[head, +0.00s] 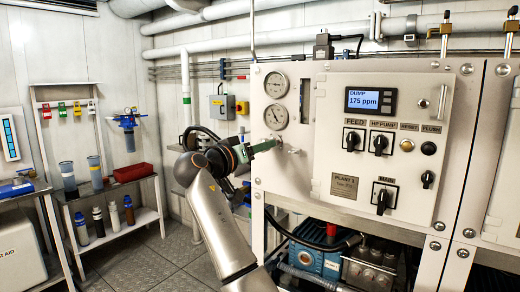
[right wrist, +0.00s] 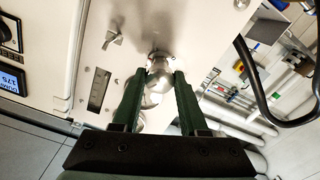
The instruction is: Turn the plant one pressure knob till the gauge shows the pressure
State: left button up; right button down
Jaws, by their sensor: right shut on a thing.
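The plant one panel (head: 330,185) carries two round gauges (head: 276,85), one above the other (head: 277,117), on its left part. Their needles are too small to read surely. My right gripper (head: 277,145) reaches in from the left with green fingers, just below the lower gauge. In the right wrist view its fingers (right wrist: 160,75) are shut on the silver pressure knob (right wrist: 158,92), one finger on each side. In the head view the knob (head: 293,149) is small and partly hidden by the fingers. My left gripper is not in view.
A small metal lever (right wrist: 113,38) sits near the knob. Hoses and a blue pump (head: 308,258) are below the panel. A shelf (head: 112,188) with bottles stands at left; floor between is clear.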

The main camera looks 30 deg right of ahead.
jog(key=shift+f, duration=0.1)
jog(key=c, duration=0.9)
grip_release()
jog(key=o, duration=0.5)
jog(key=shift+c, duration=0.2)
jog(key=b+v, duration=0.1)
jog(key=v, duration=1.1)
jog(key=shift+a, duration=0.25)
jog(key=shift+s, duration=0.15)
